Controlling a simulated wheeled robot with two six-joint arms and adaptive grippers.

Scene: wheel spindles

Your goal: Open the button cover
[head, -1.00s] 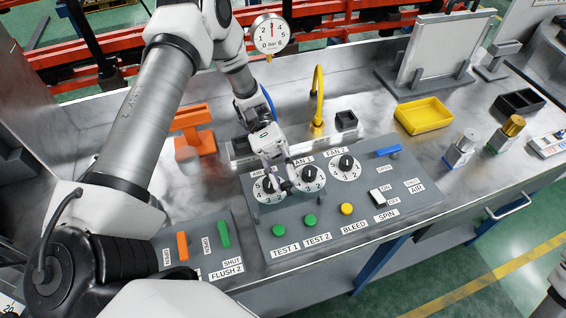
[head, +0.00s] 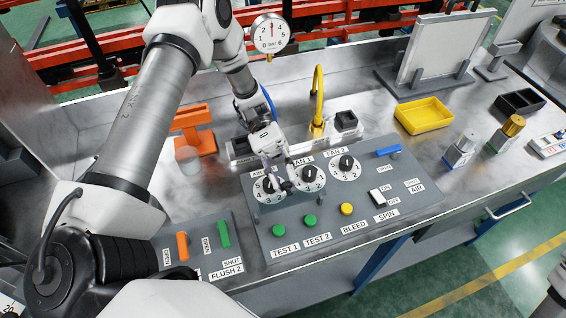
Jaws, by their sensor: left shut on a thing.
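My left gripper (head: 286,182) reaches down over the control panel (head: 410,205), its fingertips between the left dial (head: 267,186) and the FAN 1 dial (head: 309,178). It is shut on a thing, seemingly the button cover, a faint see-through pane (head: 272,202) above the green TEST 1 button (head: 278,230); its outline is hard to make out. The green TEST 2 button (head: 310,221) and the yellow BLEED button (head: 346,209) are in plain view. My right gripper is not in view; only a bit of arm shows at the lower right edge.
The FAN 2 dial (head: 346,165), a white rocker switch (head: 376,196) and a blue handle (head: 388,151) are on the panel's right. The flush panel (head: 190,240) lies left. A yellow tray (head: 423,116) and a yellow hooked pipe (head: 318,100) stand behind.

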